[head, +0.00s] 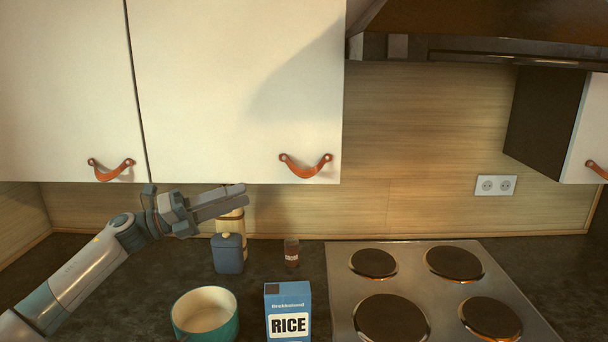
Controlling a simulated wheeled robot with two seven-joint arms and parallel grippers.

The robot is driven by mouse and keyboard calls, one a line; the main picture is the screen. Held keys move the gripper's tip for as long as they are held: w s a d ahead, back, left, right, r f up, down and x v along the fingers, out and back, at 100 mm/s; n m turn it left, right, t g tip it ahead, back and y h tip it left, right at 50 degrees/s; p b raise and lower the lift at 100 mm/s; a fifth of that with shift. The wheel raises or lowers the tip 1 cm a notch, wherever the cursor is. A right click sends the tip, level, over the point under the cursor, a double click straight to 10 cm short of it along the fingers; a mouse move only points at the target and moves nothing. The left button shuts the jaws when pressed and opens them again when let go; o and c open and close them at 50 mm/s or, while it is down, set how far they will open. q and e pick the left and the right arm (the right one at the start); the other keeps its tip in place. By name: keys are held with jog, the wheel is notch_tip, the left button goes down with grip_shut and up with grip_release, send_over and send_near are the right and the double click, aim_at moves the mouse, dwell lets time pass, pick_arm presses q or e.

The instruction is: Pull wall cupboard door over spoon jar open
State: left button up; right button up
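A wide white wall cupboard door (225,80) fills the upper middle and looks closed; its orange-brown leather pull (305,167) hangs near its lower right corner. A beige jar (233,224) stands below this door, partly hidden behind my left gripper; I cannot make out spoons in it. My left gripper (245,197) reaches in from the left, below the door's lower edge, pointing right. It is left of the leather pull and apart from it. Its two fingers overlap in this view, so the gap is unclear. Nothing shows held. My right gripper is not in view.
Another white door (60,80) with a leather pull (111,170) is at left. A blue canister (227,254), small red-brown jar (291,252), teal pot (205,313) and rice box (288,312) stand below. A hob (435,290) and range hood (480,45) are at right.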

aim_at(304, 174)
pick_arm(q)
jog(key=p+x, duration=0.6)
jog(key=x, duration=0.9)
jog(key=shift+d+r+p, duration=0.25)
jog(key=shift+p, duration=0.15)
jog(key=shift+w+d, duration=0.25)
jog(key=shift+d, duration=0.35)
grip_shut()
